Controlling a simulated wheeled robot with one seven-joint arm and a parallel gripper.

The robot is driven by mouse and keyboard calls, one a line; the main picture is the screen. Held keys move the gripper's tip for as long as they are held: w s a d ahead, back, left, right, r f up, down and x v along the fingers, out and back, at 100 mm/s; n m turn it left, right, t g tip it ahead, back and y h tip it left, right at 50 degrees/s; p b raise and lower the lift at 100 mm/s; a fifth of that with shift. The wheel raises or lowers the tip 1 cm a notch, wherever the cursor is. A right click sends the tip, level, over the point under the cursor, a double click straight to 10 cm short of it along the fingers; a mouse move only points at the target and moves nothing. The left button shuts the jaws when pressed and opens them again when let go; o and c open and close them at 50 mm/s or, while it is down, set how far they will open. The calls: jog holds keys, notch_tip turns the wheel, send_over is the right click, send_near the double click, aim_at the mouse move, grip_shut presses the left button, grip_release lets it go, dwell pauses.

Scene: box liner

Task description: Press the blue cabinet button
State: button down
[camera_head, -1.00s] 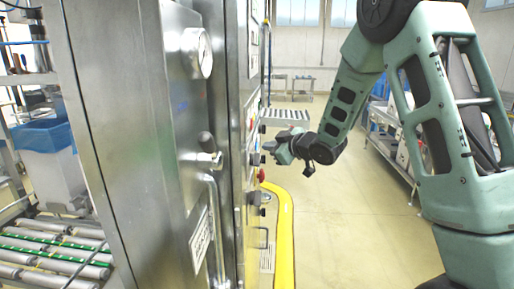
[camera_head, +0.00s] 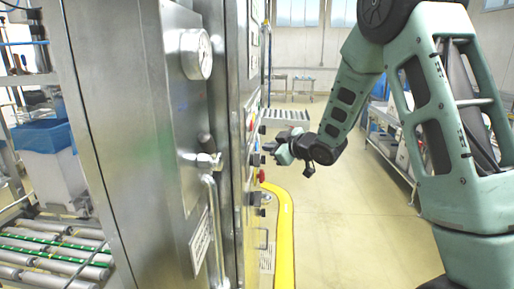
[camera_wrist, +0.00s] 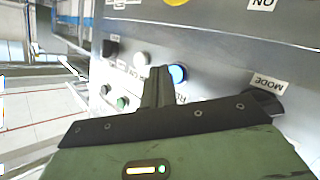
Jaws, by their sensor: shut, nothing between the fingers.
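The blue button cannot be made out there.
A white button (camera_wrist: 141,59), a black knob (camera_wrist: 110,47) and a green button (camera_wrist: 122,103) sit nearby on the panel. A red button (camera_head: 261,176) sticks out below my gripper in the head view. The floor (camera_head: 335,225) right of the yellow strip (camera_head: 285,235) is clear.

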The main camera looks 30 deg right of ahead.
jog(key=shift+a, duration=0.1)
dwell(0.7)
jog(key=shift+w+a, duration=0.25)
jog(key=shift+a, duration=0.05)
jog(key=shift+w+a+b, duration=0.2)
jog(key=shift+a+b, duration=0.15)
jog(key=shift+b, duration=0.05)
dwell(0.7)
dwell(0.3)
jog(key=shift+s+d, duration=0.45)
jog(key=shift+d, duration=0.2)
jog(key=shift+d, duration=0.1)
jog(key=shift+s+d, duration=0.7)
jog(key=shift+d, duration=0.3)
jog(key=shift+s+d, duration=0.7)
jog(key=shift+d, duration=0.3)
